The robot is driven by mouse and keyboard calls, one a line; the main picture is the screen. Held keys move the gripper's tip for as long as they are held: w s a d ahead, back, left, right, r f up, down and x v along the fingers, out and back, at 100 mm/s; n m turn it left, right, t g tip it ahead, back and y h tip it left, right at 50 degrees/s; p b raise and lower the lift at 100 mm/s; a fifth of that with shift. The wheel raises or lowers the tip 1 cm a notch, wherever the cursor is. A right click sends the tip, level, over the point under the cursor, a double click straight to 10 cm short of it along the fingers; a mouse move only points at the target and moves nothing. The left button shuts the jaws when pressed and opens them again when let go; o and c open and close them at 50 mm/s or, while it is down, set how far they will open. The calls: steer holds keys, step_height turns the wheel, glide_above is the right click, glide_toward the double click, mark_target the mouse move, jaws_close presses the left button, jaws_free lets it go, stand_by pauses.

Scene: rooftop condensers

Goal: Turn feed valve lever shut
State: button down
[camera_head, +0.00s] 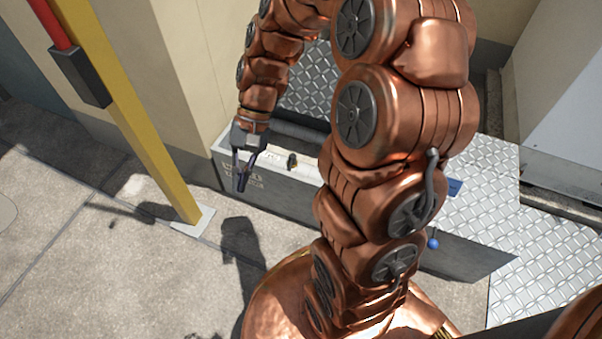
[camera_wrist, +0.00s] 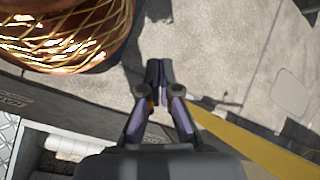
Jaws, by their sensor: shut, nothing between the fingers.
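My gripper (camera_head: 241,186) points down just in front of the grey box's left end, with its fingers together and nothing held. In the wrist view the fingertips (camera_wrist: 159,72) meet over bare paving. A small blue ball (camera_head: 433,243) shows beside my arm, low at the front of the grey box; it may be the end of the feed valve lever, but my arm hides what it joins. A small dark and brass fitting (camera_head: 292,161) stands in the open top of the grey box (camera_head: 262,188). I cannot tell whether it is part of the valve.
A yellow post (camera_head: 135,115) stands on a pale foot plate left of my gripper, with a red pipe (camera_head: 50,24) and dark box (camera_head: 80,75) beside it. Metal tread plate (camera_head: 545,245) lies to the right. The paving (camera_head: 100,270) at front left is clear.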

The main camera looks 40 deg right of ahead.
steer(key=w+d+f+m+t+y, duration=0.25)
steer(key=w+d+f+m, duration=0.25)
steer(key=w, duration=0.4)
steer(key=m+t+y+p, duration=0.2)
steer(key=m+t, duration=0.3)
steer(key=m, duration=0.5)
glide_above(290, 168)
steer(key=s, duration=0.4)
step_height(290, 168, down, 15)
steer(key=s+d+f+m+t+h, duration=0.2)
steer(key=s+d+f+m, duration=0.25)
steer(key=d+f, duration=0.4)
steer(key=b+x, duration=0.2)
steer(key=x, duration=0.8)
steer(key=shift+s+a+f+b, duration=0.2)
steer(key=shift+s+b, duration=0.05)
steer(key=shift+b, duration=0.1)
steer(key=shift+a, duration=0.1)
